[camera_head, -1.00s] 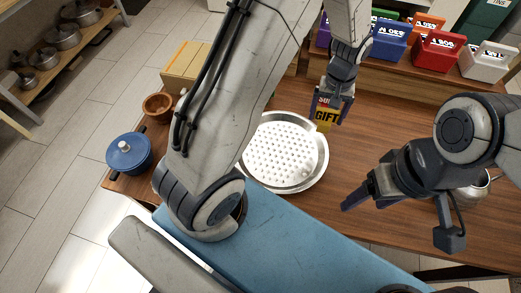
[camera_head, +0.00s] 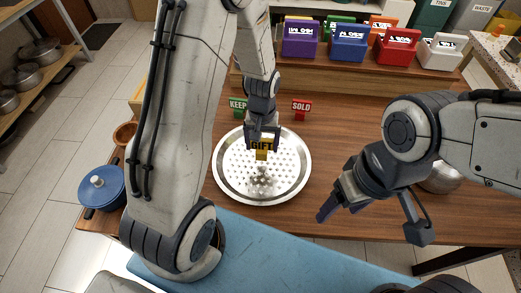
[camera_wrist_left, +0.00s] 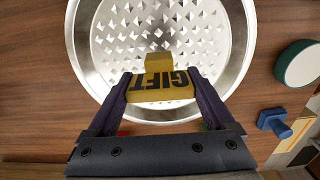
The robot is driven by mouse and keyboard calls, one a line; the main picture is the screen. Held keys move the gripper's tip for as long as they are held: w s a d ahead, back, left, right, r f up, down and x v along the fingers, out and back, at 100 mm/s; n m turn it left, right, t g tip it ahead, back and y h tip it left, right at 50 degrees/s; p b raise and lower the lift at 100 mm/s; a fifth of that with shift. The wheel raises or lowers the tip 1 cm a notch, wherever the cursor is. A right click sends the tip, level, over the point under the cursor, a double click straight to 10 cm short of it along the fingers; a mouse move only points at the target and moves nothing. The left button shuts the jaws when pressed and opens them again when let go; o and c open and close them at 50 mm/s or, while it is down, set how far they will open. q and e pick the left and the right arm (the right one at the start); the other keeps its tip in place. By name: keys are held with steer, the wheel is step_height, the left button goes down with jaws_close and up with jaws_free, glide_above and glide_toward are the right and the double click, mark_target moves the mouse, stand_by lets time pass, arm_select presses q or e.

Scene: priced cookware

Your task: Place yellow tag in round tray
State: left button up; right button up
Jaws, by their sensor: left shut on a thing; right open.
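The yellow tag marked GIFT (camera_head: 262,147) is held between the fingers of my left gripper (camera_head: 262,138), which is shut on it. The left wrist view shows the yellow tag (camera_wrist_left: 160,84) gripped at both sides, with its lettering upside down. The round tray (camera_head: 232,187) is a silver perforated disc with a raised rim on the wooden table. The tag is over the tray in both views; I cannot tell how high it is above the surface. My right gripper (camera_head: 340,202) is open and empty, right of the tray.
A green KEEP tag (camera_head: 238,105) and a red SOLD tag (camera_head: 301,107) stand behind the tray. Coloured boxes, including a blue one (camera_head: 348,46), line the back shelf. A blue pot (camera_head: 101,188) is at left. A metal pot (camera_head: 441,177) sits beyond my right arm.

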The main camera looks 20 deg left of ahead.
mark_target(262, 148)
arm_select(q)
steer(key=shift+w+f, duration=0.1)
steer(key=shift+f, duration=2)
steer(key=shift+f, duration=0.25)
steer(key=o, duration=1.1)
steer(key=shift+r, duration=0.1)
step_height(262, 148, up, 12)
steer(key=s+d+r+m, duration=0.3)
steer(key=s+d, duration=0.1)
steer(key=s, duration=0.2)
steer(key=s+d+r+m, duration=0.3)
steer(key=s+d+m, duration=0.1)
steer(key=s, duration=0.3)
steer(key=s+d+r+m+h, duration=0.1)
steer(key=s+d+r+m, duration=0.2)
steer(key=s+d, duration=0.2)
steer(key=shift+s+r+m, duration=0.25)
steer(key=shift+s+m, duration=0.05)
steer(key=shift+s, duration=0.75)
